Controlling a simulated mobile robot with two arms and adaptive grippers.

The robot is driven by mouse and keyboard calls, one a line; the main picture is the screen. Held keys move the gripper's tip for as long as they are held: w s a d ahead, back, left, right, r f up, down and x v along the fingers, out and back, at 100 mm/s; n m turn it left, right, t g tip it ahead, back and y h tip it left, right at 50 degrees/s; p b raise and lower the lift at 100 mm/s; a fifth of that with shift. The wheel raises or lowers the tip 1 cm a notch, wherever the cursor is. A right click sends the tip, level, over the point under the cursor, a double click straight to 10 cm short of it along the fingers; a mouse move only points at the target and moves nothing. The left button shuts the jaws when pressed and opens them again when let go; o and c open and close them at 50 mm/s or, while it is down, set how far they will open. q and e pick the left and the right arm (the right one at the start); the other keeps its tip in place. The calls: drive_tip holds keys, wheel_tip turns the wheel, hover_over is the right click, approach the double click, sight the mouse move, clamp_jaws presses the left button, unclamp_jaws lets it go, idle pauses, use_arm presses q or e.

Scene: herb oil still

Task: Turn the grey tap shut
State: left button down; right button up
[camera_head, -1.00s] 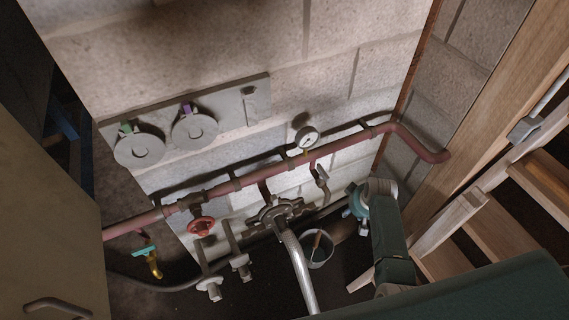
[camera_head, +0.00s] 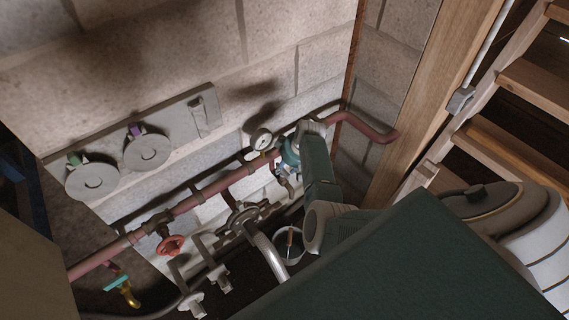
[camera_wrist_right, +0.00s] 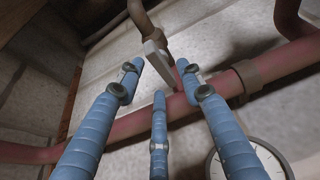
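The grey tap (camera_wrist_right: 157,58) shows in the right wrist view, with a flat pale lever on a short brownish pipe next to the red pipe (camera_wrist_right: 185,105). My right gripper (camera_wrist_right: 160,78) has its blue fingers spread, with the lever ahead of and between the fingertips; I cannot tell whether any finger touches it. In the head view my right gripper (camera_head: 286,164) is at the red pipe (camera_head: 215,187) just right of the gauge and mostly hides the tap. My left gripper is not in view.
The round gauge (camera_head: 260,140) sits close to my right gripper. A red handwheel (camera_head: 170,245), a dark valve wheel (camera_head: 243,216) and a teal-handled brass tap (camera_head: 123,290) lie to the left. A bucket (camera_head: 289,246) stands below. Wooden steps (camera_head: 520,155) are at right.

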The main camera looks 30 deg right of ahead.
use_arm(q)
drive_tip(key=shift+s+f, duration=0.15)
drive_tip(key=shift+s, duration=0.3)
use_arm(e)
drive_tip(key=shift+w+f, duration=0.3)
drive_tip(key=shift+f, duration=0.35)
clamp_jaws()
